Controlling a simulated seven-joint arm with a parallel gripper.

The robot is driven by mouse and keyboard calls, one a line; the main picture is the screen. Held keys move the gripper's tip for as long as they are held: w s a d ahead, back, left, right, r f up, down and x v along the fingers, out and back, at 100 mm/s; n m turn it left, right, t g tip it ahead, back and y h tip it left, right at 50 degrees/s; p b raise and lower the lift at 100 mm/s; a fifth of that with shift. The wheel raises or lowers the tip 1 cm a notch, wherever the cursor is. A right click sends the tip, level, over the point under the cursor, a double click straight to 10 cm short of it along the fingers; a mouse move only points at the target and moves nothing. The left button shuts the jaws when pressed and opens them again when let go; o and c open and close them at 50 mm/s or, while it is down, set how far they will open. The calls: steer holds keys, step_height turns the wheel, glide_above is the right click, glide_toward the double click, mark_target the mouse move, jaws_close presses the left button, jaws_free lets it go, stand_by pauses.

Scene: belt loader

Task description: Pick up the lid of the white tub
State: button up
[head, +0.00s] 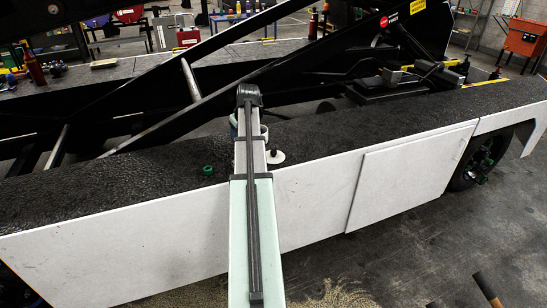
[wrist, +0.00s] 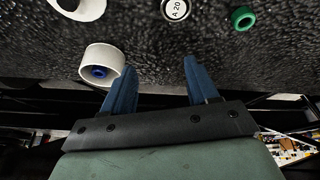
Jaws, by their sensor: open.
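In the wrist view an open white tub (wrist: 101,60) with something blue inside stands just left of my gripper (wrist: 158,77). A round white piece (wrist: 90,9) with a dark centre, cut by the top edge, looks like the lid. In the head view a white disc with a small upright knob, apparently the same lid (head: 276,157), lies on the black ledge, right of my arm. My gripper's two blue fingers are apart with nothing between them. In the head view my arm hides the gripper and most of the tub.
The black textured ledge (head: 340,135) is clear to the right. Dark loader beams rise behind it.

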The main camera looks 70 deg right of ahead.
steer(key=s+d+r+m, duration=0.1)
steer(key=s+d+m, duration=0.1)
steer(key=s, duration=0.5)
steer(key=s+d+r+m, duration=0.1)
steer(key=s+d+m, duration=0.15)
steer(key=s, duration=0.35)
glide_above(274, 151)
steer(key=s+a, duration=0.1)
steer(key=a, duration=0.1)
steer(key=shift+n+g, duration=0.3)
steer(key=shift+n, duration=0.05)
steer(key=f, duration=0.8)
steer(key=shift+s+a+f, duration=0.1)
steer(key=shift+s+a, duration=0.1)
steer(key=shift+d+x, duration=0.2)
steer(key=shift+x, duration=1.1)
steer(key=shift+d+x, duration=0.25)
steer(key=shift+x, duration=1.05)
steer(key=shift+s+h, duration=0.1)
steer(key=shift+h, duration=0.2)
jaws_close()
